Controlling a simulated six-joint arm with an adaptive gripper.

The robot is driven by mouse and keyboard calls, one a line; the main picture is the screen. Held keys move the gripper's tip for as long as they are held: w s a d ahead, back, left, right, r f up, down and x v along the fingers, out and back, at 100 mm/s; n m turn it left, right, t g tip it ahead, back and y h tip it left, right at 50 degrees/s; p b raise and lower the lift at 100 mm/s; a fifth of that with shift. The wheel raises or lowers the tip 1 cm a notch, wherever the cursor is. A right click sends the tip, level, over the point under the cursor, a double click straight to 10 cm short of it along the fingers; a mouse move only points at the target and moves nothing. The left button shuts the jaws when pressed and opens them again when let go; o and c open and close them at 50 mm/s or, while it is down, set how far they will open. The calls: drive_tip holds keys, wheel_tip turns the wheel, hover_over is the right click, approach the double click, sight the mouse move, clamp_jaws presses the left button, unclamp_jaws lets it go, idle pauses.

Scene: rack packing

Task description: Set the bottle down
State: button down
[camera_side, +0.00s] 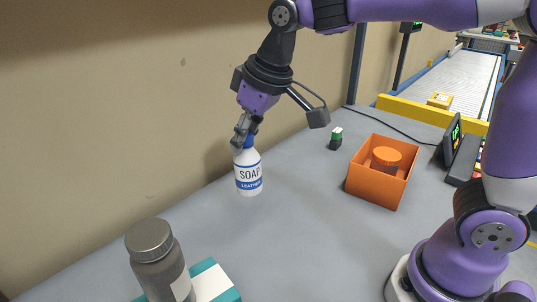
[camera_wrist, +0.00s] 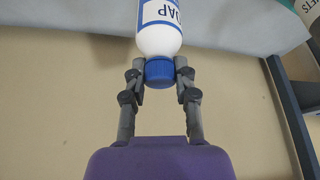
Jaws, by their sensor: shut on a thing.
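The bottle (camera_side: 248,174) is white with a blue cap and a blue label reading SOAP. My gripper (camera_side: 245,130) is shut on it at the cap end, from above. In the side view the bottle is nearly upright near the wall; I cannot tell whether its base touches the grey table. In the wrist view the bottle (camera_wrist: 160,28) shows its white shoulder and blue cap, with my gripper's fingers (camera_wrist: 160,76) on both sides of the cap.
An orange box (camera_side: 371,190) holding an orange-lidded jar (camera_side: 386,160) stands to the right. A small green-topped item (camera_side: 336,138) is behind it. A grey jar (camera_side: 158,262) and a teal-and-white box (camera_side: 213,283) are at front left. The middle of the table is clear.

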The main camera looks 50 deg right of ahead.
drive_tip(key=w+d+m+g+h, duration=0.1)
drive_tip(key=w+d+m+h, duration=0.35)
drive_tip(key=d+m, duration=0.85)
drive_tip(key=w+d+f+n, duration=0.1)
drive_tip(key=d+f, duration=1)
drive_tip(key=d, duration=0.3)
drive_tip(key=shift+w+d, duration=0.25)
drive_tip(key=shift+d, duration=0.05)
drive_tip(key=shift+f, duration=0.1)
drive_tip(key=c, duration=0.6)
unclamp_jaws()
drive_tip(key=shift+c, duration=0.2)
